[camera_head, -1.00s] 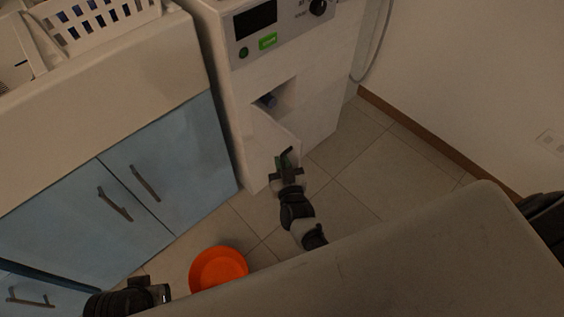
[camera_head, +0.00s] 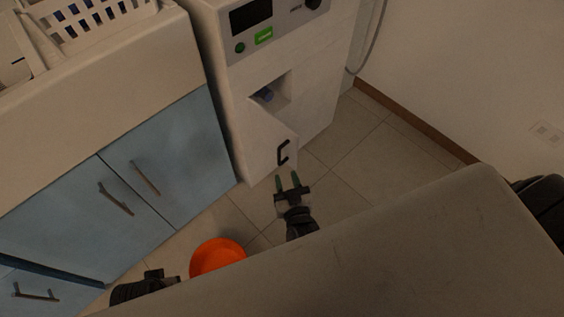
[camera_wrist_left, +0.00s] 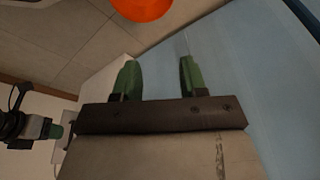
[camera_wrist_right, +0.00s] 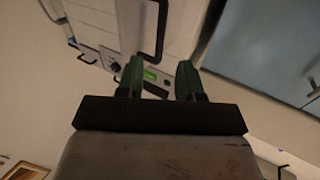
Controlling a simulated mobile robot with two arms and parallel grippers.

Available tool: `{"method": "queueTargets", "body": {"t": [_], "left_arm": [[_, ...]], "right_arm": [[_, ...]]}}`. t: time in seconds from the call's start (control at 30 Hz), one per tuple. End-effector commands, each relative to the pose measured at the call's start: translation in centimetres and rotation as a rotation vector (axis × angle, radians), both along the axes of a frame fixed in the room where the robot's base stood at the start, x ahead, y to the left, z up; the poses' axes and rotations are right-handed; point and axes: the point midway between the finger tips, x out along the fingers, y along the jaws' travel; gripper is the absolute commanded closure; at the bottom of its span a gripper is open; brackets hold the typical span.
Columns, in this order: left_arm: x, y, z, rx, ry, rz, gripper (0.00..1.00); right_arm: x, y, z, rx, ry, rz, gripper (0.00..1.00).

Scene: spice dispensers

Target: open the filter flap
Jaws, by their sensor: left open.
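The filter flap (camera_head: 264,128) is a white panel low on the white machine (camera_head: 318,95). It is tilted outward, and a recess above it shows a bluish filter part (camera_head: 264,95). The flap's black handle (camera_head: 283,152) is free; it also shows in the right wrist view (camera_wrist_right: 161,28). My right gripper (camera_head: 288,181) is open and empty, just below and apart from the handle; its green fingers show in the right wrist view (camera_wrist_right: 159,80). My left gripper (camera_head: 178,281) is low at the left, open and empty in the left wrist view (camera_wrist_left: 159,77).
An orange bowl (camera_head: 217,257) sits on the tiled floor below the blue cabinets (camera_head: 170,165). A white basket (camera_head: 95,22) stands on the counter at upper left. Floor right of the machine is clear, up to the wall.

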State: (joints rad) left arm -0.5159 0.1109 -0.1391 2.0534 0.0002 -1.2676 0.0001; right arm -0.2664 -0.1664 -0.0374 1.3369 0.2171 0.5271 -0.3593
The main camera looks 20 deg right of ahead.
Motion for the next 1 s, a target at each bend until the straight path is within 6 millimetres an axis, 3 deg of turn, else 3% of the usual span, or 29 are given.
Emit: {"method": "queueTargets", "body": {"t": [0.2,0.5,0.73,1.0], "left_arm": [[0.0,0.0,-1.2,0.001,0.007,-0.001,0.57],[-0.1,0.0,-1.4,0.001,0.008,-0.001,0.57],[0.0,0.0,-1.3,0.000,0.007,0.000,0.57],[0.0,0.0,-1.3,0.000,0.007,0.000,0.57]], "right_arm": [[-2.3,0.3,0.0,0.001,0.000,0.001,0.64],[-2.5,0.3,0.0,0.001,-0.002,0.000,0.64],[-2.4,0.3,-0.4,0.005,0.075,0.051,0.99],[-3.9,0.2,-2.3,0.014,0.446,0.221,1.00]]}}
